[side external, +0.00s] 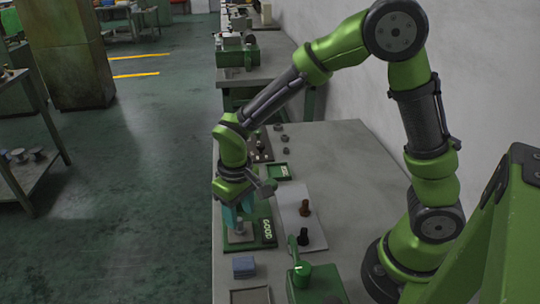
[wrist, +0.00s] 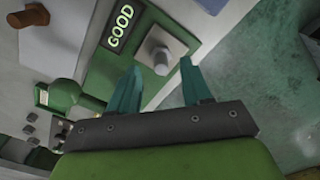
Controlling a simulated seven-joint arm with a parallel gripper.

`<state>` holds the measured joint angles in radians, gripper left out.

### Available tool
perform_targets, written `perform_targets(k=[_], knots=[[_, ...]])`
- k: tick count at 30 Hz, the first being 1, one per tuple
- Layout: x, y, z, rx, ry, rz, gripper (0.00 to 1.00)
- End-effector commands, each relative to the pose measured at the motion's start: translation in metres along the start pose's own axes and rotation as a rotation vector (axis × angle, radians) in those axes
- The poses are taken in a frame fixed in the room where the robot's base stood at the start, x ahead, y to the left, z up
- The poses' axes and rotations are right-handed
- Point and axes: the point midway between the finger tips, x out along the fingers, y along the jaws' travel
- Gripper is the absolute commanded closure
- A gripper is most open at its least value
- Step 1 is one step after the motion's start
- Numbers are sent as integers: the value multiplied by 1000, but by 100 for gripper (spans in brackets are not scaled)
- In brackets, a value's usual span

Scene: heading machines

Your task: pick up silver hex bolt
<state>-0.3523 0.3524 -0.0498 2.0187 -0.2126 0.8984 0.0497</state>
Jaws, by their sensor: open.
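The silver hex bolt (wrist: 161,59) stands on a light grey pad of the green GOOD tray (wrist: 100,72). In the side external view the bolt (side external: 240,227) is partly hidden by my fingers, and the tray (side external: 263,238) lies near the table's left edge. My gripper (wrist: 160,65) is open, its teal fingers on either side of the bolt in the wrist view. In the side external view my gripper (side external: 235,220) is low over the tray, right at the bolt. I cannot tell whether a finger touches it.
A pale board (side external: 290,195) right of the tray carries a brown bolt (side external: 306,208) and a black bolt (side external: 303,237). A blue-grey block (side external: 243,267) and a green lever device (side external: 301,273) are nearer the camera.

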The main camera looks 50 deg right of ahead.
Motion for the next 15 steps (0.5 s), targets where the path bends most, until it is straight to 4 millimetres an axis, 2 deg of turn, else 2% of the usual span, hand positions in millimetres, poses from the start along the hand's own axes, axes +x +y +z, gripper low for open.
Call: perform_targets(k=[3,6,15], knots=[[20,-1,-2,1,-4,1,51],[30,-1,-2,1,-3,0,51],[34,-1,-3,1,0,-1,53]])
